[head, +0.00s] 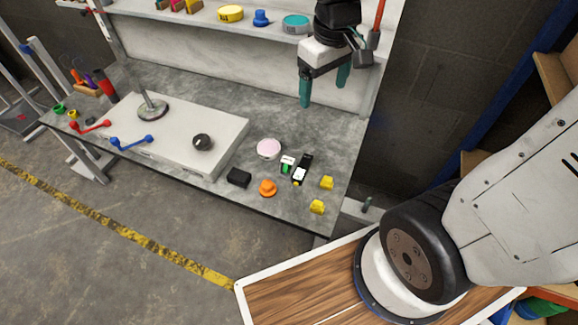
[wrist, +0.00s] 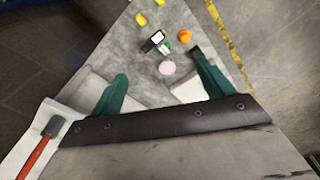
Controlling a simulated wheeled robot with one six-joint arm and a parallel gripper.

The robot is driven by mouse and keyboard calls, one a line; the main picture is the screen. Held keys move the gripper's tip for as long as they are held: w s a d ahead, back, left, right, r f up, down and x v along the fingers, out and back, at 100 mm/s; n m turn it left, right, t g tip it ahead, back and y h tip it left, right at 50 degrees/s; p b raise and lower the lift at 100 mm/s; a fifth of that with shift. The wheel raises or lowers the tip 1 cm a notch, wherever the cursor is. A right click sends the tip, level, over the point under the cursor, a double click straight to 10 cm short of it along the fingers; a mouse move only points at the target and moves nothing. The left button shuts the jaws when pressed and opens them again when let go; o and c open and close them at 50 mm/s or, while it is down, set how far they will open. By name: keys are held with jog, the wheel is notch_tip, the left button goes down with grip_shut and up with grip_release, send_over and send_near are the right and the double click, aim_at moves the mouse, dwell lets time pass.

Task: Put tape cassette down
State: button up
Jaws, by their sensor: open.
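My gripper (head: 324,88) hangs high above the back right of the grey bench, in front of the upper shelf. Its two teal fingers are spread and nothing is between them; they also show in the wrist view (wrist: 160,72). On the bench below lie a small white and green piece (head: 288,165) and a black item with a white face (head: 301,171), close beside each other. They also show in the wrist view as the white and green piece (wrist: 166,47) and the black item (wrist: 153,41). I cannot tell for sure which is the tape cassette.
Near them are a pink disc (head: 268,149), an orange knob-like piece (head: 268,187), a black block (head: 239,177) and yellow pieces (head: 327,182). A pale raised slab (head: 185,125) fills the bench middle. The shelf (head: 270,27) holds several coloured items.

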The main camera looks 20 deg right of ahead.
jog(key=w+f+n, duration=0.2)
jog(key=w+f, duration=0.6)
jog(key=f, duration=0.2)
jog(key=n, duration=0.1)
send_over(288, 166)
jog(key=d, duration=0.2)
notch_tip(288, 166, down, 7)
jog(key=f, duration=0.4)
jog(key=w+f+n, duration=0.1)
jog(key=f, duration=0.3)
jog(key=w+f+n, duration=0.1)
jog(key=f, duration=0.2)
jog(key=shift+w+a+f+g, duration=0.1)
jog(key=shift+a+f+g, duration=0.2)
jog(key=shift+f+g, duration=0.1)
jog(key=shift+n, duration=0.4)
jog(key=f, duration=1.3)
jog(key=shift+w+a+f, duration=0.15)
jog(key=shift+a+f, duration=0.1)
jog(key=shift+f, duration=0.05)
jog(key=c, duration=1.2)
jog(key=shift+r, duration=0.1)
